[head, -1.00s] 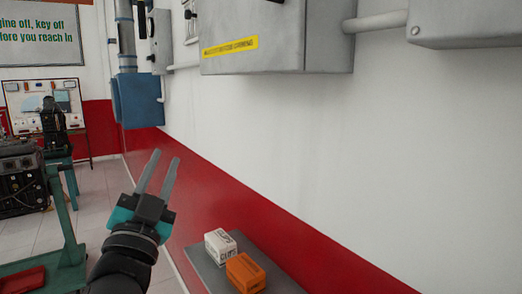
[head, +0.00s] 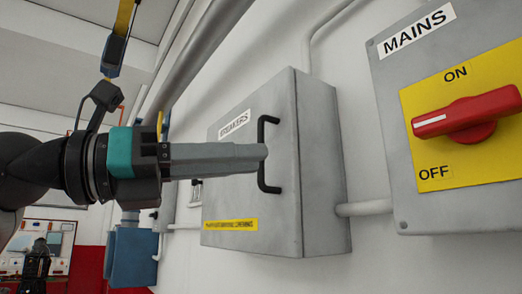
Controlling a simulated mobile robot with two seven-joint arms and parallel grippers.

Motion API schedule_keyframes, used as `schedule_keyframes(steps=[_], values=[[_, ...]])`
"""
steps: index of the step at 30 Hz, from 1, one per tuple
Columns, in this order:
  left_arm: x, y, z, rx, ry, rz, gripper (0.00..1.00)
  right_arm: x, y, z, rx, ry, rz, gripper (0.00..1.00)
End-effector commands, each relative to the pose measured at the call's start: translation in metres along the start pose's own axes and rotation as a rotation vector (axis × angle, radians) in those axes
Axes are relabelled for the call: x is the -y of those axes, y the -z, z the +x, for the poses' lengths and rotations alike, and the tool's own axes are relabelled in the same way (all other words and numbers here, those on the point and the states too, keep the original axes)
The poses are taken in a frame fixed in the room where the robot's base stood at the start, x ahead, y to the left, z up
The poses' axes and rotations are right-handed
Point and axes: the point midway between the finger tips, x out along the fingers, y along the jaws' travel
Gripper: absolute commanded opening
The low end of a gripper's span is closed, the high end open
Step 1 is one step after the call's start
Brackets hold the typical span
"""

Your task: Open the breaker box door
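The grey breaker box (head: 318,150) is on the wall in the middle of the head view. Its door (head: 226,205) looks shut and bears a "BREAKERS" label and a yellow strip. A black bar handle (head: 264,181) stands upright at the door's right edge. My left gripper (head: 264,152) comes in from the left, level, in front of the door. Its fingertips overlap the middle of the handle in the picture. The fingers show side-on, one hiding the other, so I cannot tell their gap or whether they touch the handle. My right gripper is out of view.
A grey mains box (head: 385,95) with a red rotary switch (head: 465,113) on a yellow plate is close at the right. A conduit (head: 365,208) joins the two boxes. A blue box (head: 132,255) and pipes are on the wall further left.

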Motion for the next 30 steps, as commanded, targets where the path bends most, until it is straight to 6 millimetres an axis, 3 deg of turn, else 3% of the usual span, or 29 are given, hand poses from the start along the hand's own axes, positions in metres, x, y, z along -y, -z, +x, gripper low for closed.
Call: schedule_keyframes(steps=[7, 14, 20, 30], values=[[-0.013, -0.046, -0.043, -0.084, -0.350, 0.192, 0.27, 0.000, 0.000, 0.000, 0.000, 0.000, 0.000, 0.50], [-0.018, -0.063, -0.064, -0.094, -0.484, 0.226, 0.27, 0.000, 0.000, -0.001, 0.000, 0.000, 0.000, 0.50], [-0.027, -0.063, -0.045, -0.099, -0.485, 0.225, 0.27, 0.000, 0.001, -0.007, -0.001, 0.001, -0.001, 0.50], [-0.061, -0.061, 0.020, -0.100, -0.482, 0.224, 0.27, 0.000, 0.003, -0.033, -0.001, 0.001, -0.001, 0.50]])
